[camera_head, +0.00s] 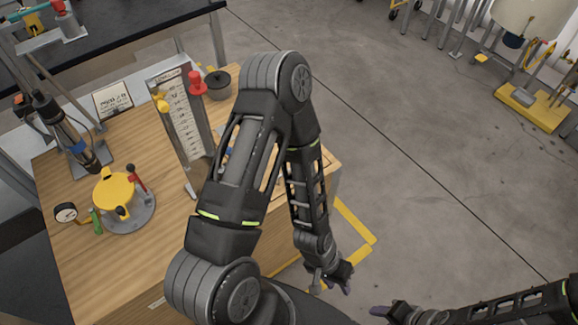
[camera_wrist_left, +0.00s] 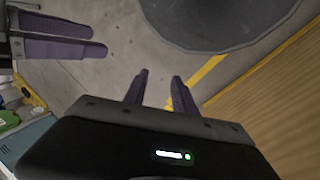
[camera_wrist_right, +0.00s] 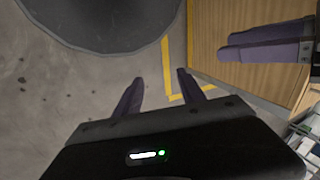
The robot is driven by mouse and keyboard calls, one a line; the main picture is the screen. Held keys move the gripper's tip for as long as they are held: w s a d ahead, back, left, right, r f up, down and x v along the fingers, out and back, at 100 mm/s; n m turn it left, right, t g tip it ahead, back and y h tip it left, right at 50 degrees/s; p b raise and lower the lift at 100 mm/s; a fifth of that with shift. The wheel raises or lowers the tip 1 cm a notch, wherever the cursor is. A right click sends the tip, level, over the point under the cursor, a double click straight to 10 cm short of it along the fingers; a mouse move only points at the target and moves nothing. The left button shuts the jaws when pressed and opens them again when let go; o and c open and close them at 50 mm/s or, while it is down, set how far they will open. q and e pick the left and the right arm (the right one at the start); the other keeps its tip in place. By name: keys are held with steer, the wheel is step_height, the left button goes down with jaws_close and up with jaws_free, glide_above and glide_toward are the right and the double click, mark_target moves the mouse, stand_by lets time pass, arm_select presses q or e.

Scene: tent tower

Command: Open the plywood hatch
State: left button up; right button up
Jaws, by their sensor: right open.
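I cannot pick out the plywood hatch with certainty. A wooden bench (camera_head: 85,265) fills the left of the head view, and my left arm hides part of its right side. Plain wooden surface (camera_wrist_left: 275,100) shows at the right of the left wrist view and in the right wrist view (camera_wrist_right: 220,18). My left gripper (camera_head: 332,284) is over the floor just right of the bench, open and empty; its spread purple fingers show in its wrist view (camera_wrist_left: 158,86). My right gripper (camera_head: 381,311) is at the lower right, open and empty (camera_wrist_right: 158,88), apart from the wood.
On the bench are a yellow-topped round device (camera_head: 114,190), a dial gauge (camera_head: 66,213), an upright scale panel (camera_head: 186,122) with a red knob, and a dark pot (camera_head: 218,84). Yellow floor tape (camera_head: 357,219) runs beside the bench. Open floor (camera_head: 430,165) lies to the right.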

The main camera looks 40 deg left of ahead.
steer(key=o, duration=0.3)
step_height(320, 180, down, 2)
steer(key=shift+f+b, duration=0.1)
steer(key=shift+b, duration=0.8)
arm_select(q)
steer(key=w+a+r+m+y+b, duration=0.2)
steer(key=w+a+r+m+b, duration=0.15)
steer(key=w+a, duration=0.8)
arm_select(e)
steer(key=shift+o, duration=1.3)
step_height(320, 180, down, 3)
steer(key=shift+r+p, duration=0.15)
steer(key=shift+p, duration=0.2)
arm_select(q)
steer(key=w+a+r+y+b, duration=0.1)
steer(key=w+a+r+y, duration=0.1)
steer(key=a+r, duration=0.4)
steer(key=w+a+r+m+y+b, duration=0.1)
steer(key=w+a+r, duration=0.3)
steer(key=a, duration=0.6)
step_height(320, 180, up, 2)
steer(key=shift+a+r+y+b, duration=0.1)
steer(key=shift+a+y+b, duration=0.35)
steer(key=shift+y, duration=0.25)
arm_select(e)
step_height(320, 180, down, 3)
arm_select(q)
steer(key=shift+m, duration=0.25)
